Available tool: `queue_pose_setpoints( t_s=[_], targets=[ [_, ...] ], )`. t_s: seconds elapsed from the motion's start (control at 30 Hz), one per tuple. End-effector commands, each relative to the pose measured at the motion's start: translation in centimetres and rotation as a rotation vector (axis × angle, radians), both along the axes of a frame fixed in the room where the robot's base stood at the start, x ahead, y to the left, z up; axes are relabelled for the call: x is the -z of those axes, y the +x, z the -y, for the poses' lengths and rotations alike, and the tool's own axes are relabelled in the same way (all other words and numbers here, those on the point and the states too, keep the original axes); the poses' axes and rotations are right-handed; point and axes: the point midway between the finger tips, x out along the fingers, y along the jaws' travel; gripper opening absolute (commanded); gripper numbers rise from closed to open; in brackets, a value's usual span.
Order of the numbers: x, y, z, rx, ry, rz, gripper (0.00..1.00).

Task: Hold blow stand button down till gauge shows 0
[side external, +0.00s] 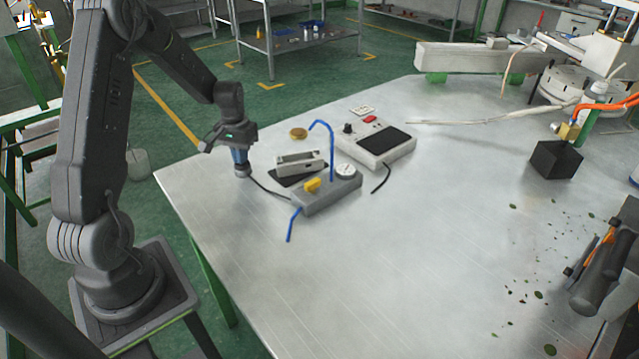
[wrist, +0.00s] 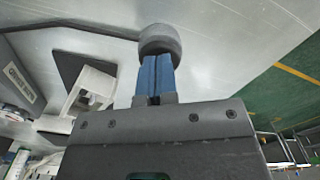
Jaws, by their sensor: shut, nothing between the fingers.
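The blow stand (side external: 330,195) is a grey box on the table with a yellow button (side external: 312,185) on top, a round white gauge (side external: 345,170) and bent blue tubes. The gauge's reading is too small to tell. My gripper (side external: 241,162) points down near the table's left edge, to the left of the blow stand and apart from its button. In the wrist view its blue fingers (wrist: 156,60) are together with no gap. A grey round piece (wrist: 159,40) shows at their tips; I cannot tell whether they touch it.
A white device with a black pad (side external: 383,141) stands behind the blow stand. A pale block (side external: 299,163) on a dark base and a small brass disc (side external: 298,133) lie near it. A black cube (side external: 555,160) stands at right.

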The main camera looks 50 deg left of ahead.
Motion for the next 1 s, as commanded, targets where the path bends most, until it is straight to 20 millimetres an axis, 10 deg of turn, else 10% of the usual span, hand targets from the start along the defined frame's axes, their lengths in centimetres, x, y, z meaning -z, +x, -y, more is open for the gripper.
queue_pose_setpoints(
  t_s=[1.0],
  targets=[
    [-5.1,0.0,0.0,0.0,0.001,0.002,0.0]
  ],
)
